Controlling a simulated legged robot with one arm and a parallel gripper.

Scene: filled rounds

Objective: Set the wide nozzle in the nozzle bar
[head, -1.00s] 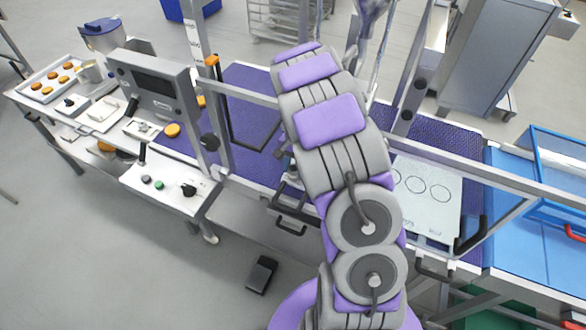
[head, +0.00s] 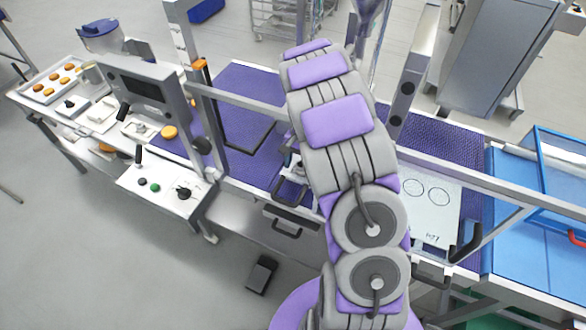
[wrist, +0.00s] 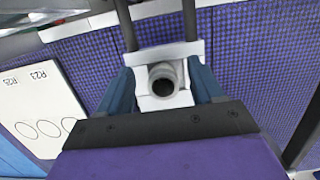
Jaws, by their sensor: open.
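In the wrist view, a grey round nozzle (wrist: 163,80) with a dark opening shows between the blue fingers of my gripper (wrist: 162,92). My gripper is open, with one finger on each side of it. I take this to be the wide nozzle. It sits at a pale block that joins a light crossbar (wrist: 150,53), probably the nozzle bar; how deep it is seated cannot be told. Two dark rods run from the block toward the top. In the head view, my arm hides the nozzle and most of the gripper.
A purple textured belt (head: 245,92) lies under the metal frame. A white card (head: 430,218) with drawn circles lies right of my arm. A control box (head: 150,90) and a button panel (head: 165,190) stand left. A blue surface (head: 520,225) is at right.

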